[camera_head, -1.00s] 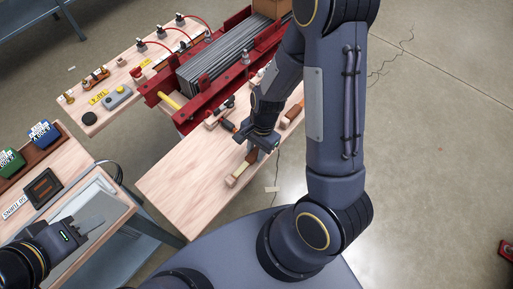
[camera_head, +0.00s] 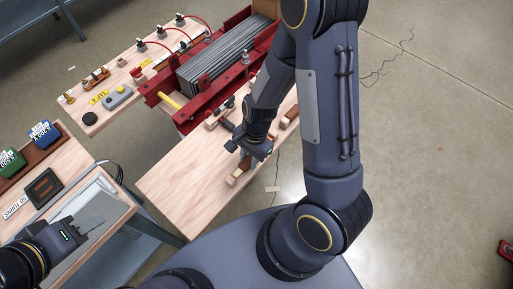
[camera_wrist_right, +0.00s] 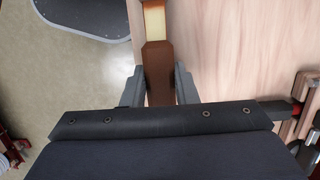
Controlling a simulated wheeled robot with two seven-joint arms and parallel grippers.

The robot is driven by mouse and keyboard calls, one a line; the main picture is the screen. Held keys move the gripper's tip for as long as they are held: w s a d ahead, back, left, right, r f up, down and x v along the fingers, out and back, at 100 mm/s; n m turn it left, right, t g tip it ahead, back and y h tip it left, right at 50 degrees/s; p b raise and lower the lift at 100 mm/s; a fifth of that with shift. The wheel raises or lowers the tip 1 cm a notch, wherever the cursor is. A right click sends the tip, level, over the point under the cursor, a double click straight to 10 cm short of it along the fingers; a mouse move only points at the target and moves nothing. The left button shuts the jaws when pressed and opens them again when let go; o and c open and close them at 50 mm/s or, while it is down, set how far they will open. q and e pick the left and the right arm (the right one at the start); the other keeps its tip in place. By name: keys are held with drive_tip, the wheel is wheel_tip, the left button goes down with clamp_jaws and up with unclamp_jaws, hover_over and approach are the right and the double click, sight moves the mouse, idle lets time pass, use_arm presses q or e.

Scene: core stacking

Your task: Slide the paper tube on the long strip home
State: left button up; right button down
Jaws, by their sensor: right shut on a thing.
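My right gripper (camera_head: 256,148) is low over the right part of the wooden bench. It is shut on a brown piece (camera_wrist_right: 158,65) with a cream section (camera_wrist_right: 154,22) beyond it. In the head view the lower end of this piece (camera_head: 232,181) shows below the gripper; the rest is hidden. A yellow tube-like piece (camera_head: 169,102) sticks out at the near left end of the grey strip stack (camera_head: 225,55). I cannot tell which piece is the paper tube. My left gripper (camera_head: 92,230) is at the lower left, apart from these; its jaw opening is unclear.
Red clamp beams (camera_head: 205,97) flank the stack. The wooden bench (camera_head: 190,185) is clear at its front left; small tools and wood blocks (camera_head: 290,117) lie near the gripper. A side table (camera_head: 60,165) with green and blue items stands left.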

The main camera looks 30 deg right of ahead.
sight(242, 166)
drive_tip(key=shift+s+a, duration=0.3)
drive_tip(key=shift+a, duration=0.5)
drive_tip(key=shift+s+a, duration=0.3)
drive_tip(key=shift+a, duration=0.45)
drive_tip(key=c, duration=1.1)
unclamp_jaws()
drive_tip(key=shift+o, duration=0.2)
drive_tip(key=shift+p+v, duration=1.15)
drive_tip(key=shift+v, duration=2.8)
drive_tip(key=s+d+r+n+t, duration=0.1)
drive_tip(key=s+r+n+t, duration=0.1)
drive_tip(key=r, duration=0.4)
drive_tip(key=s+d+r+n+t+y, duration=0.1)
drive_tip(key=s+d+r+n+t, duration=0.1)
drive_tip(key=s+r+n, duration=0.2)
drive_tip(key=s+d+r+n+t, duration=0.2)
drive_tip(key=r+n, duration=0.3)
drive_tip(key=r, duration=0.4)
drive_tip(key=shift+s+r+n+t+p, duration=0.3)
drive_tip(key=shift+s+n+p, duration=0.1)
drive_tip(key=shift+s, duration=0.25)
